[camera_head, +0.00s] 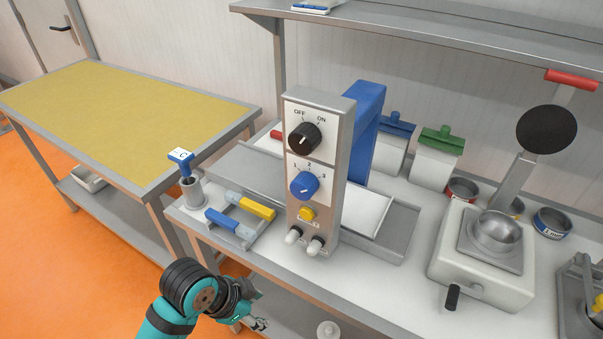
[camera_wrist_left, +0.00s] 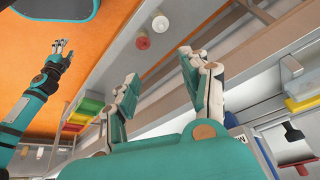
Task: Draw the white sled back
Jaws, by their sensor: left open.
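The machine's upright control panel (camera_head: 318,175) stands on the bench in the head view, with a black OFF/ON knob (camera_head: 304,138) and a blue numbered knob (camera_head: 304,185). A flat white plate (camera_head: 368,212), which looks like the white sled, lies on the grey bed right of the panel and is partly hidden behind it. My left gripper (camera_head: 258,316) is low in front of the bench's front edge, apart from the machine. In the left wrist view my left gripper (camera_wrist_left: 158,68) has its fingers spread with nothing between them. My right gripper (camera_wrist_left: 60,47) is small at upper left there.
A white box with a metal bowl (camera_head: 497,232) stands to the right, near several tins. A yellow-topped table (camera_head: 120,120) is at left. An upper shelf (camera_head: 430,30) overhangs the bench.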

